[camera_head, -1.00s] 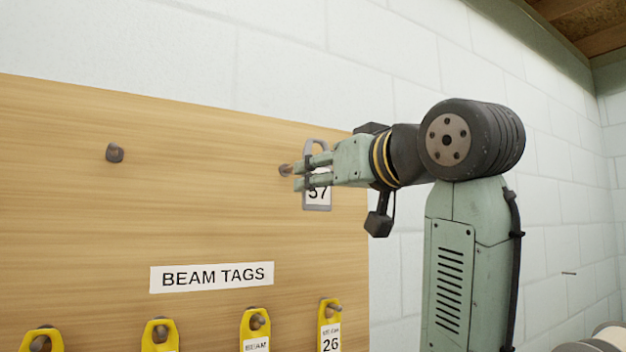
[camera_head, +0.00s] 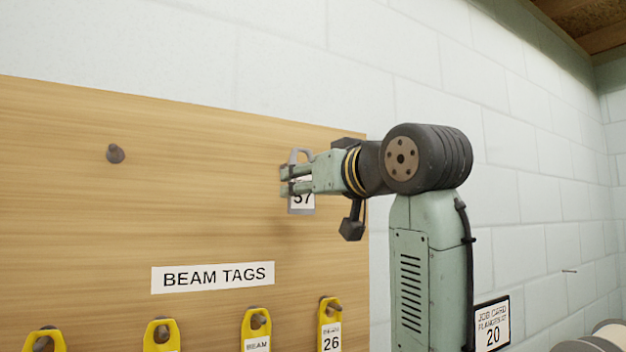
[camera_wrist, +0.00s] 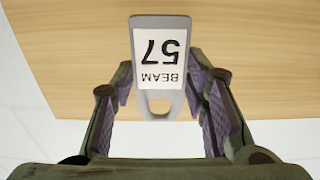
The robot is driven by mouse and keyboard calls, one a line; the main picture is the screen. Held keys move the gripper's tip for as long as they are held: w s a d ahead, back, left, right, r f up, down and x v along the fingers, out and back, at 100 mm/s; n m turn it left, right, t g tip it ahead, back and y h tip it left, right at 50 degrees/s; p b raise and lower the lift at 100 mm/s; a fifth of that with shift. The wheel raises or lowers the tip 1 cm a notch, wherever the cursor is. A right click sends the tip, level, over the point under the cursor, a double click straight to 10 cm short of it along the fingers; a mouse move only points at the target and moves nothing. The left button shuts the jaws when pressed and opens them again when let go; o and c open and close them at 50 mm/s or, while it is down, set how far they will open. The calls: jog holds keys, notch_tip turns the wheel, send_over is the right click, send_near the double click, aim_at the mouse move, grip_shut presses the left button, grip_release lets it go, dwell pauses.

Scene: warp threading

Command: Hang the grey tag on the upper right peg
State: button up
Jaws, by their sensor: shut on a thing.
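The grey tag (camera_head: 302,208), with a white label reading 57, is held upright in my gripper (camera_head: 284,181) in front of the wooden board's right part. In the wrist view, the tag (camera_wrist: 161,21) shows between the fingers of my gripper (camera_wrist: 163,86), its label reading BEAM 57 upside down and its holed end towards the camera. The upper right peg is hidden behind my gripper and the tag. I cannot tell whether the peg is in the hole. The upper left peg (camera_head: 116,153) is bare.
The wooden board (camera_head: 200,215) carries a BEAM TAGS sign (camera_head: 212,277). Several yellow tags hang on pegs along its lower part, one marked 26 (camera_head: 330,325). A framed job card (camera_head: 492,324) is at the lower right. The board's upper middle is clear.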

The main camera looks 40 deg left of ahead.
jog(key=shift+w+a+f, duration=0.25)
jog(key=shift+w+a, duration=0.05)
jog(key=shift+a, duration=0.4)
jog(key=shift+w+a+f, duration=0.2)
jog(key=shift+w+a, duration=0.1)
jog(key=shift+a, duration=0.45)
jog(key=shift+w+a+f, duration=0.25)
jog(key=shift+w+a, duration=0.05)
jog(key=shift+a, duration=0.4)
jog(key=o, duration=1)
jog(key=v, duration=1.2)
jog(key=shift+f, duration=0.1)
